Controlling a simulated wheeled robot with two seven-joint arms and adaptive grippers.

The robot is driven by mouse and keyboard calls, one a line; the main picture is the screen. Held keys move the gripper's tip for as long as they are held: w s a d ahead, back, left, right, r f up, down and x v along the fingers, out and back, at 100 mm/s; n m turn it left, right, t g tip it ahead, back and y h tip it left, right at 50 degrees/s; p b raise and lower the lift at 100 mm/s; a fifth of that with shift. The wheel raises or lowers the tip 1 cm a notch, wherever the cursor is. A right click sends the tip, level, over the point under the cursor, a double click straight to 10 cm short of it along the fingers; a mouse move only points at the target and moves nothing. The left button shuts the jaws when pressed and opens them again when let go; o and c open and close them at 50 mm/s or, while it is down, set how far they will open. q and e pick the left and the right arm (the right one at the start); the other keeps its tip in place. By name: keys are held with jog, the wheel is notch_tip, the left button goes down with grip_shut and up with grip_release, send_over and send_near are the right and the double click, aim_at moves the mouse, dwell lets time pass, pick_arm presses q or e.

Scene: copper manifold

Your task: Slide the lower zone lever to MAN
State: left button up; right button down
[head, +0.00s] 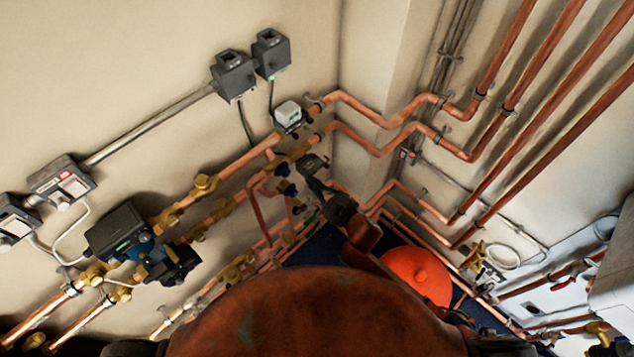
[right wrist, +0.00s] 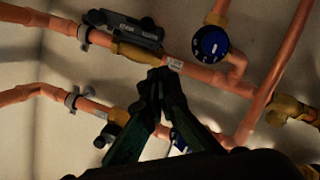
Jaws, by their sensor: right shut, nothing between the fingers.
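A dark zone valve head (head: 312,162) sits on the second copper pipe in the head view, below and right of a pale-topped valve head (head: 288,114). In the right wrist view a dark valve head (right wrist: 125,28) with faint markings sits over a brass body (right wrist: 138,53); I take it for the lower zone valve. My right gripper (head: 309,178) is beside the dark head. Its shut, empty fingertips (right wrist: 158,75) appear close below the brass body; contact cannot be told. My left gripper is not in view.
A blue-faced gauge (right wrist: 210,43) is right of the fingertips, with a copper riser (right wrist: 275,75) beyond. A second pipe with a brass fitting (right wrist: 117,118) runs lower left. A red-orange round vessel (head: 415,278) stands right of my arm. Copper pipes crowd the corner.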

jog(key=shift+w+d+f, duration=0.2)
jog(key=shift+w+f, duration=0.1)
jog(key=shift+f, duration=0.25)
jog(key=shift+w+d+f, duration=0.25)
jog(key=shift+w+f, duration=0.1)
jog(key=shift+f, duration=0.25)
jog(key=shift+w+d+f, duration=0.2)
jog(key=shift+w+f, duration=0.1)
jog(key=shift+f, duration=0.25)
jog(key=shift+w+d, duration=1.05)
jog(key=shift+d, duration=0.05)
jog(key=s+d+r+p, duration=0.2)
jog(key=s+d+r, duration=0.2)
jog(key=s, duration=0.5)
jog(key=shift+s+d+r+p, duration=0.15)
jog(key=shift+s+r+p, duration=0.2)
jog(key=shift+r, duration=0.35)
